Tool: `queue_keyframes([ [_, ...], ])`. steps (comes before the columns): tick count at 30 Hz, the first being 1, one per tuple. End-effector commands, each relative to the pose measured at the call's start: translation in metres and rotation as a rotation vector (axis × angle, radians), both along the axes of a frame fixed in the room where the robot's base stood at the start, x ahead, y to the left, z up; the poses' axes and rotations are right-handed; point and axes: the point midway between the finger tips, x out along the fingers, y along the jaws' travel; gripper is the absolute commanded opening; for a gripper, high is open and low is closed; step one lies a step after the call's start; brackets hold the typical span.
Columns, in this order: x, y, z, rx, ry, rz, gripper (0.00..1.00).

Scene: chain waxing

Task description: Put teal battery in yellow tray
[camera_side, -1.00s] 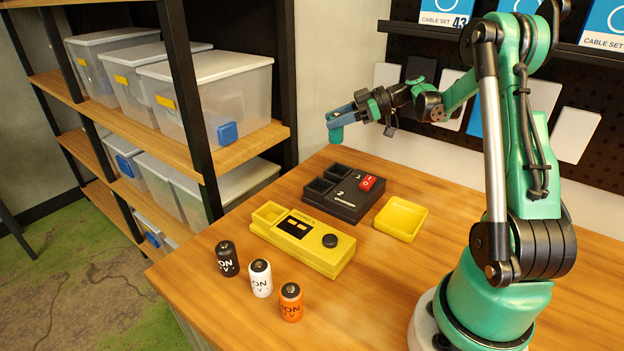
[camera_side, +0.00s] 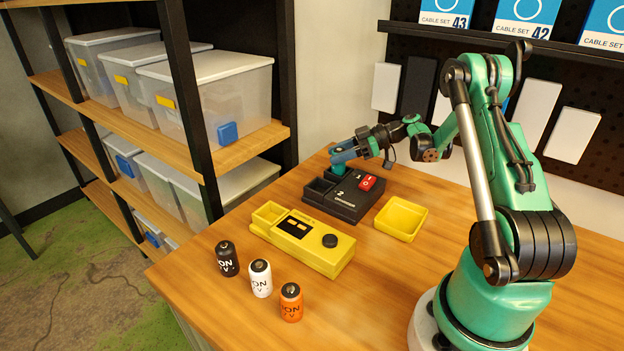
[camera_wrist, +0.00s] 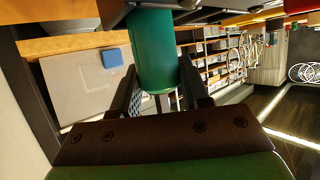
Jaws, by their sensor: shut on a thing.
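The teal battery (camera_side: 338,169) is held upright by my gripper (camera_side: 343,157) at the far end of the black charger, low over or in its rear bay; I cannot tell how deep it sits. In the wrist view the battery (camera_wrist: 152,55) is between my two fingers (camera_wrist: 160,95), with its end hidden at the top. The square yellow tray (camera_side: 401,218) lies empty on the table, to the right of the charger.
The black charger (camera_side: 344,208) has a red switch (camera_side: 368,183). A yellow device (camera_side: 303,240) with an open compartment lies in front. Black (camera_side: 227,258), white (camera_side: 260,278) and orange (camera_side: 291,302) batteries stand near the table's front-left edge. A shelf (camera_side: 252,142) with bins stands left.

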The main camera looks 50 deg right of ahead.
Motion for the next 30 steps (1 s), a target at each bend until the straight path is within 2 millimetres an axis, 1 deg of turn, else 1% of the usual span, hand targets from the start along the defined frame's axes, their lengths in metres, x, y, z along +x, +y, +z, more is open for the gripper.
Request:
queue_keyframes([
  [1, 0.000, 0.000, -0.006, 0.000, 0.000, 0.000, 0.00],
  [4, 0.000, 0.000, -0.012, 0.000, 0.000, 0.000, 0.00],
  [14, 0.000, 0.000, -0.015, 0.000, 0.000, 0.000, 0.00],
  [15, 0.000, 0.000, -0.015, 0.000, 0.000, 0.000, 0.49],
  [17, 0.000, 0.000, -0.015, 0.000, 0.000, 0.000, 0.66],
  [18, 0.000, 0.000, -0.015, 0.000, 0.000, 0.000, 0.72],
  [28, 0.000, 0.000, -0.016, 0.000, 0.000, -0.001, 0.72],
  [30, -0.007, -0.006, -0.013, 0.000, 0.000, -0.003, 0.72],
])
